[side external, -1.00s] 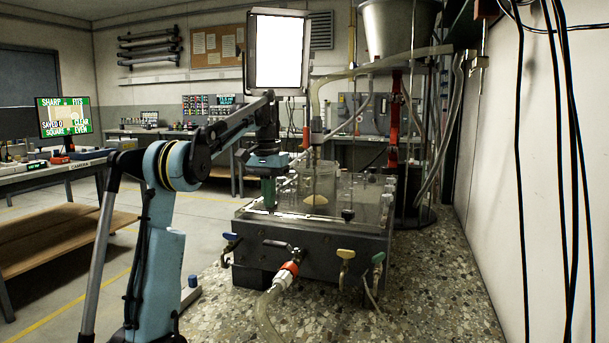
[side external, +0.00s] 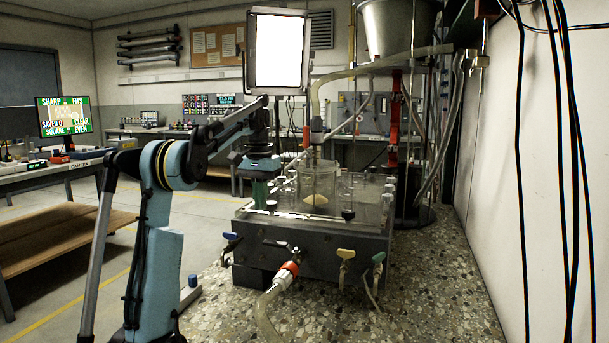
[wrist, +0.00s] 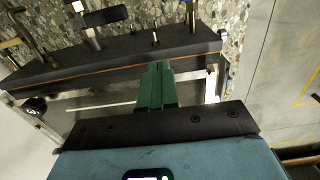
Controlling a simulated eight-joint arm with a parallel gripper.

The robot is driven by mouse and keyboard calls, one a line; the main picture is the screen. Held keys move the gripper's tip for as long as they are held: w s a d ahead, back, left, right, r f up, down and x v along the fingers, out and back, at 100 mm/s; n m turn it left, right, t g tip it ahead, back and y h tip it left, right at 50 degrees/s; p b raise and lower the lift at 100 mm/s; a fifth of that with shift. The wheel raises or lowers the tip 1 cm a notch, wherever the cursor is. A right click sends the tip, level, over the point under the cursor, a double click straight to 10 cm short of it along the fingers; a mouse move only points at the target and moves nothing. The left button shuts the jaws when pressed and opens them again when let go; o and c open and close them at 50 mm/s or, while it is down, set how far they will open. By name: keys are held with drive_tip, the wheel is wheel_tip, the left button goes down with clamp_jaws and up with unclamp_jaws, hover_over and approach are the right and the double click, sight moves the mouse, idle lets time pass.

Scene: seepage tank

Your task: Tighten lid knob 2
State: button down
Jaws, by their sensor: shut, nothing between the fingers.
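My gripper (side external: 260,204) has green fingers pointing down over the front left corner of the tank lid (side external: 318,212). In the wrist view the green fingers (wrist: 158,68) are together, with nothing between them. A small pale lid knob (side external: 271,205) stands just right of the fingertips in the side view, apart from them as far as I can tell. A black knob (side external: 348,214) stands on the lid's front edge farther right. Another black knob (wrist: 35,105) shows at the left in the wrist view. I cannot tell which is knob 2.
The grey tank (side external: 310,248) sits on a speckled counter (side external: 430,290). Valves with blue, yellow and green handles and a red hose fitting (side external: 289,270) jut from its front. A lamp panel (side external: 277,50) stands behind.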

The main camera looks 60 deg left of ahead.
wheel_tip(320, 180, up, 6)
drive_tip(key=shift+s, duration=0.15)
idle(0.5)
